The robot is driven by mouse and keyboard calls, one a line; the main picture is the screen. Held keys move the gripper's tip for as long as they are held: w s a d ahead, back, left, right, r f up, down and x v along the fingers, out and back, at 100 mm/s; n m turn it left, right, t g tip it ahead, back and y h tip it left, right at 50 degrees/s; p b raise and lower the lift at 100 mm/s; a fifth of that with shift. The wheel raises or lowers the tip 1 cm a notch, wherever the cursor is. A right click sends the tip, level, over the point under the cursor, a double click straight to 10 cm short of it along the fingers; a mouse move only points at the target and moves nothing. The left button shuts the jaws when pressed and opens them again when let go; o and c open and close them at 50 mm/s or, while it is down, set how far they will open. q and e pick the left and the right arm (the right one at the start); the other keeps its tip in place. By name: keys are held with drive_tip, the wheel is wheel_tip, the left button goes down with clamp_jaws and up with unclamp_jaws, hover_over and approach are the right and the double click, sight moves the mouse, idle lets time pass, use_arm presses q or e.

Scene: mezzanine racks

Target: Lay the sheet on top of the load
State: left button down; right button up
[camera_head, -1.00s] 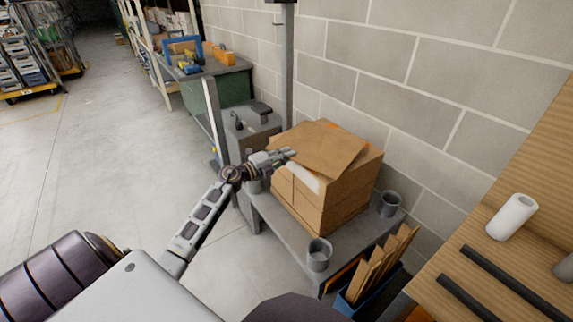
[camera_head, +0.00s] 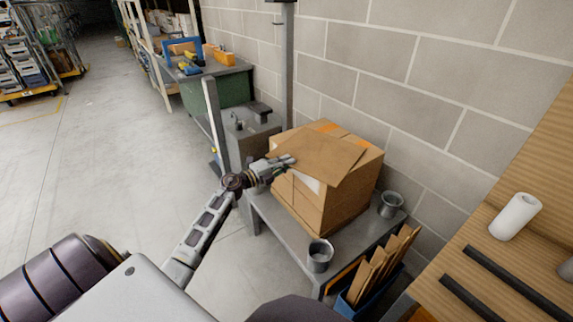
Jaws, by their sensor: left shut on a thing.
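The sheet (camera_head: 325,157) is a flat brown piece of cardboard over the top of the load. My left gripper (camera_head: 285,163) is shut on the near left edge of the sheet, beside the stack's top. The sheet covers much of the top; its near corner reaches past the front edge. I cannot tell whether it rests flat on the box. My right gripper is not in view.
Two grey cups, one at the front (camera_head: 320,256) and one at the right (camera_head: 390,205), stand on the grey table (camera_head: 284,244). A blue bin (camera_head: 352,304) of cardboard pieces is below. A block wall is behind. A wooden surface with a white roll (camera_head: 514,217) is at right.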

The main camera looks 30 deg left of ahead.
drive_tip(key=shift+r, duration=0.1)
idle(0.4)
use_arm(q)
drive_tip(key=c, duration=1.6)
unclamp_jaws()
drive_tip(key=shift+f, duration=0.1)
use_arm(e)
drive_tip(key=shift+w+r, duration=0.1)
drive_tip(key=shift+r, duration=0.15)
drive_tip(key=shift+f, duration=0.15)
use_arm(q)
drive_tip(key=shift+s+a, duration=0.15)
drive_tip(key=shift+s, duration=0.2)
drive_tip(key=p+v, duration=0.1)
drive_tip(key=v, duration=1)
drive_tip(key=shift+s, duration=0.2)
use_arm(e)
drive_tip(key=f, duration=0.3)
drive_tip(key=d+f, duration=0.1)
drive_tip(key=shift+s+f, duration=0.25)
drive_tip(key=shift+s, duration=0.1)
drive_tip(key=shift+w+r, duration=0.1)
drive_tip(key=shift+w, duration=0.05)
